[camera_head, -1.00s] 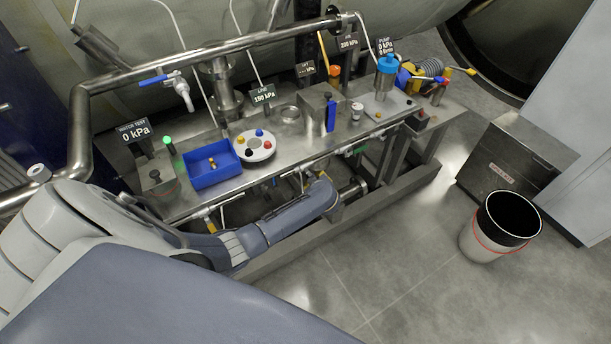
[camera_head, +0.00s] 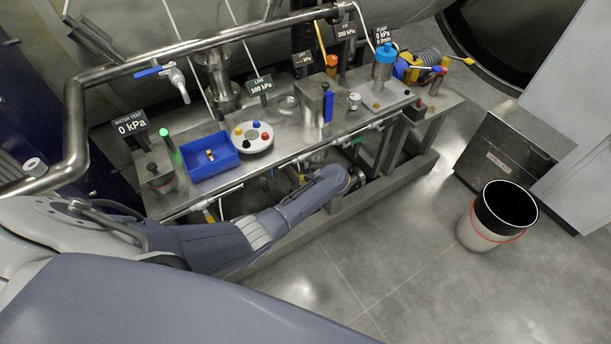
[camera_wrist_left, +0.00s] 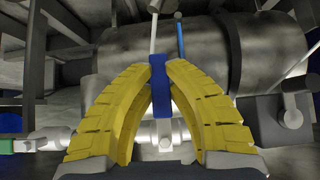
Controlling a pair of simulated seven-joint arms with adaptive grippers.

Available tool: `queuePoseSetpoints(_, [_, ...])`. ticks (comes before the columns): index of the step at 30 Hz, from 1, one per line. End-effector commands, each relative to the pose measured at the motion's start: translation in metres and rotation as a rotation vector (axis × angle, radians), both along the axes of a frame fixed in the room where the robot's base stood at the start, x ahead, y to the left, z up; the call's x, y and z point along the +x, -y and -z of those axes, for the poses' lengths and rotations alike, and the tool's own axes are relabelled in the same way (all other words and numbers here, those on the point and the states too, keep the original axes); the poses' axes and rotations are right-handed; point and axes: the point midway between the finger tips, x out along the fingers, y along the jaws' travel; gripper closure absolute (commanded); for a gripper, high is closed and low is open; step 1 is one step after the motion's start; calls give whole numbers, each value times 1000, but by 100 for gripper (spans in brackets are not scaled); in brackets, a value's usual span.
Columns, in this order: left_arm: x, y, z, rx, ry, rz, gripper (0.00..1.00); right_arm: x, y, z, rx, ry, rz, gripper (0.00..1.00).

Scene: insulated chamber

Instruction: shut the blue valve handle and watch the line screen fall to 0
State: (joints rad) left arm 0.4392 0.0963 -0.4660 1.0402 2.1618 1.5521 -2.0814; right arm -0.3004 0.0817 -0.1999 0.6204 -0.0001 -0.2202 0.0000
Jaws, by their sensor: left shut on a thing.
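In the left wrist view, the two yellow fingers of my left gripper (camera_wrist_left: 159,78) are closed at their tips on a blue handle (camera_wrist_left: 160,104). The handle stands upright between them, with a pale metal fitting below it. In the head view my left arm reaches along the front of the steel bench, below its top edge; the fingers and the held handle cannot be made out there. The line screen (camera_head: 260,86) stands on the bench and seems to read 100 kPa, in small digits. My right gripper is not in view.
The bench top (camera_head: 285,144) carries a blue tray (camera_head: 232,157) and a white disc with coloured knobs (camera_head: 264,144). A tap with a blue lever (camera_head: 153,71) hangs at the left. Pipes run under the bench front. A bin (camera_head: 482,238) stands on open floor at right.

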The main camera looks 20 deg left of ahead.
Motion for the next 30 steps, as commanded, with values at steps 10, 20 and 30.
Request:
queuePoseSetpoints(10, [-4, 4, 4, -6, -10, 1, 100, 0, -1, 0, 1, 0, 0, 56])
queuePoseSetpoints(20, [-2, 2, 2, -2, -6, -1, 58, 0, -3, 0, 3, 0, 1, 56])
queuePoseSetpoints(30, [-3, 6, -4, -1, -2, 1, 58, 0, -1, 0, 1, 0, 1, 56])
